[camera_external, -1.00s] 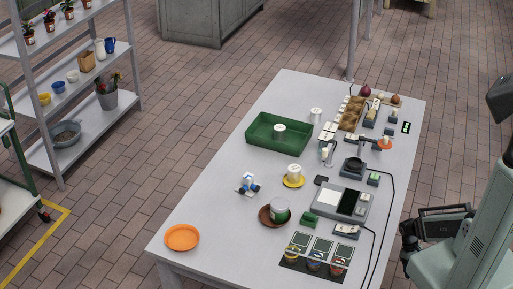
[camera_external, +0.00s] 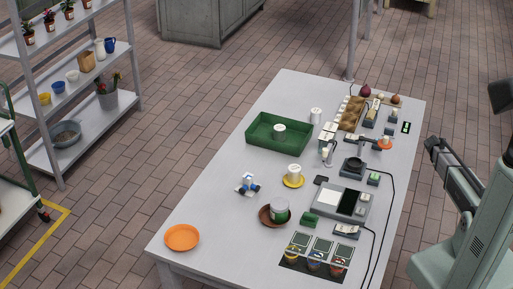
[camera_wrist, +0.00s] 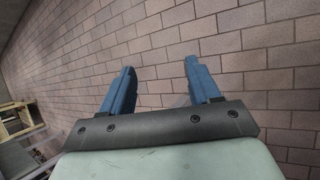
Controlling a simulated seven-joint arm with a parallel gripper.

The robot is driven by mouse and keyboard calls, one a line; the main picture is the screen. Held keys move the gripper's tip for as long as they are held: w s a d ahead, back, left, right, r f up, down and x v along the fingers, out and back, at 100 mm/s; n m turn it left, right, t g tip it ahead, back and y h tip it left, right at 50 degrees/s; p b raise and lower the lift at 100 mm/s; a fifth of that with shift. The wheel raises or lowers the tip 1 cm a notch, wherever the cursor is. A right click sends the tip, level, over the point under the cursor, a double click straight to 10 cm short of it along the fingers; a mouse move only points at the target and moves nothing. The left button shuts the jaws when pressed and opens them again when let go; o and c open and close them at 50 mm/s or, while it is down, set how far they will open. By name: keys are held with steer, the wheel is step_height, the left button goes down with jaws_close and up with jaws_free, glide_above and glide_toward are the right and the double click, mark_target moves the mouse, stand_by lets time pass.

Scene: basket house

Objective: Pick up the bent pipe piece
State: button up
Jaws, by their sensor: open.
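I cannot pick out the bent pipe piece for certain. A small grey-white upright piece with a bent look (camera_external: 327,152) stands right of the green tray on the table (camera_external: 210,205), too small to identify surely. My gripper (camera_wrist: 159,82) shows in the wrist view with two blue fingers wide apart and nothing between them.
The table holds a green tray (camera_external: 262,145), an orange plate (camera_external: 182,237), a blue-and-white small object (camera_external: 248,184), a can on a brown dish (camera_external: 266,220), a grey device (camera_external: 332,203) and a black cable. The left front tabletop is mostly clear. Shelves (camera_external: 85,125) stand left.

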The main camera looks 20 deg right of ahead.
steer(key=w+d+r+n+t+h, duration=0.1)
steer(key=w+d+r, duration=0.35)
steer(key=r, duration=0.55)
steer(key=w+d+r+n+h, duration=0.2)
steer(key=w+d+r, duration=0.25)
steer(key=r, duration=0.45)
steer(key=w+d+r+n+t+h, duration=0.1)
steer(key=w+d+r, duration=0.35)
steer(key=r, duration=0.55)
steer(key=w+a+r+n+t+y, duration=0.1)
steer(key=w+a+r+n, duration=0.1)
steer(key=w+a+r, duration=0.5)
steer(key=w+a+r+n+t, duration=0.15)
steer(key=w+a, duration=0.35)
steer(key=a, duration=0.5)
steer(key=w+a+n+y, duration=0.2)
steer(key=a+y, duration=0.1)
steer(key=a, duration=2.2)
steer(key=w+a+n+y, duration=0.2)
steer(key=a+y, duration=0.2)
steer(key=a, duration=2.2)
steer(key=n+g+y, duration=0.3)
steer(key=n+g, duration=0.1)
steer(key=n, duration=0.2)
glide_above(248, 175)
step_height(248, 175, down, 14)
steer(key=shift+s+a+r, duration=0.1)
steer(key=c, duration=1)
